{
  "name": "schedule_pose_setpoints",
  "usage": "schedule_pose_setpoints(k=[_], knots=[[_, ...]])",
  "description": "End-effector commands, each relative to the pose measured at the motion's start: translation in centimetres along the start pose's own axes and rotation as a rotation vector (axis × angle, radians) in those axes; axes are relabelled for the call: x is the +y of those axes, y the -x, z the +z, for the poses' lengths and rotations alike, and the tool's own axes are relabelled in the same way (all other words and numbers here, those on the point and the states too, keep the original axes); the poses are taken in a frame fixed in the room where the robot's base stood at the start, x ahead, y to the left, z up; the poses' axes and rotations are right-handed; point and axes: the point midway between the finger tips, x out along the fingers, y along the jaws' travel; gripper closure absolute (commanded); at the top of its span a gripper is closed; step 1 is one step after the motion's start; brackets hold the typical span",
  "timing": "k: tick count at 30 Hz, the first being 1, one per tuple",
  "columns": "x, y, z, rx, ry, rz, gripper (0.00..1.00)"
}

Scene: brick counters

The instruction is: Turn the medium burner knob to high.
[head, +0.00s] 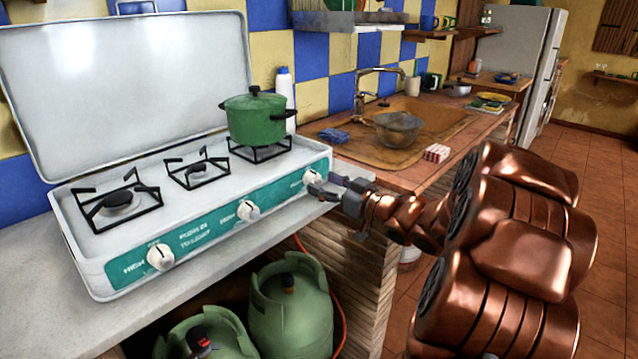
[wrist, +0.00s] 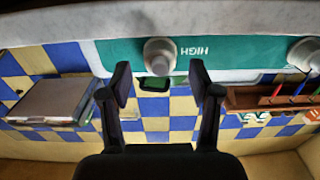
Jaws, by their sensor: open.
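The white stove (head: 150,185) has a teal front panel with three round white knobs: left (head: 160,256), middle (head: 248,210) and right (head: 312,177). I cannot read which label marks the medium burner. My gripper (head: 322,188) is at the right knob, at the panel's right end. In the wrist view, which is upside down, the open fingers (wrist: 159,75) stand on either side of that knob (wrist: 159,56), with gaps between. The word HIGH shows beside it. Another knob (wrist: 306,54) is at the right edge.
The stove lid (head: 125,75) is raised. Green gas cylinders (head: 290,315) stand under the counter. A sink (head: 370,150) with a bowl is to the right. The floor at right is open.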

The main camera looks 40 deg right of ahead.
Motion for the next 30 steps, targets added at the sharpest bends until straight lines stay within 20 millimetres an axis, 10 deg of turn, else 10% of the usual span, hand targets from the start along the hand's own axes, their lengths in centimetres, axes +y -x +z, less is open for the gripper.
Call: schedule_pose_setpoints(k=[19, 30], knots=[[0.0, -2.2, 0.0, -0.001, 0.0, 0.001, 0.38], [0.0, -2.2, 0.0, -0.001, 0.0, 0.001, 0.75]])
